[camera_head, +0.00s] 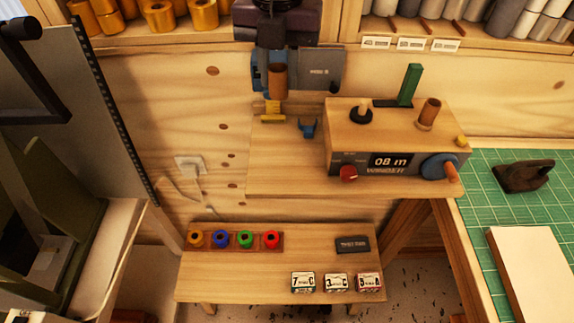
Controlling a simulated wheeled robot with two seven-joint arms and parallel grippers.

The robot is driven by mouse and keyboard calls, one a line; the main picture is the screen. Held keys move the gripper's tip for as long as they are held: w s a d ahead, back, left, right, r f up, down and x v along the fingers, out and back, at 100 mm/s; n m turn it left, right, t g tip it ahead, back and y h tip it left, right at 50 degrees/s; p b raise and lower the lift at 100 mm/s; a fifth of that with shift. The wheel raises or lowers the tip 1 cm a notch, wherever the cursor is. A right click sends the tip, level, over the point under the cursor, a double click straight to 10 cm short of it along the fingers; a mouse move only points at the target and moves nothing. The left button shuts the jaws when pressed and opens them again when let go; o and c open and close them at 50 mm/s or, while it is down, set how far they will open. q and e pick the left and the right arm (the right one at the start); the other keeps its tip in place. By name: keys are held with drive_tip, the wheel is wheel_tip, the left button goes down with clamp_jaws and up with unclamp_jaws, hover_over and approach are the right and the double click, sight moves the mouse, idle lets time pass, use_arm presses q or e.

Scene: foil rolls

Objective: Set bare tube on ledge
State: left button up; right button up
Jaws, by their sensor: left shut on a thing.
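My left gripper (276,60) comes down from the top middle, dark, and is shut on a bare brown tube (279,82). The tube is upright, seen against a blue-grey plate (322,69), above the back of the upper wooden surface (285,170). A second brown tube (430,111) stands upright on the right of the winder (393,140). A lower wooden shelf (240,287) shows in front. I cannot tell for sure which surface is the ledge. My right gripper is not in view.
The winder has a blue crank wheel (440,166). A yellow piece (271,111) and a blue piece (308,128) are near the held tube. Small coloured spools (234,239) and several cards stand on the lower shelf. A green mat (500,215) lies right.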

use_arm(q)
drive_tip(key=d+m, duration=0.1)
drive_tip(key=m, duration=0.1)
drive_tip(key=b, duration=0.2)
hover_over(287, 168)
wheel_tip(287, 168, down, 9)
drive_tip(key=shift+m, duration=0.3)
wheel_tip(287, 168, down, 6)
drive_tip(key=shift+r+p, duration=0.2)
drive_tip(key=shift+p, duration=0.45)
wheel_tip(287, 168, down, 4)
drive_tip(key=shift+f+p, duration=0.25)
drive_tip(key=shift+p, duration=0.25)
drive_tip(key=shift+f, duration=0.2)
drive_tip(key=o, duration=0.9)
drive_tip(key=shift+f, duration=0.1)
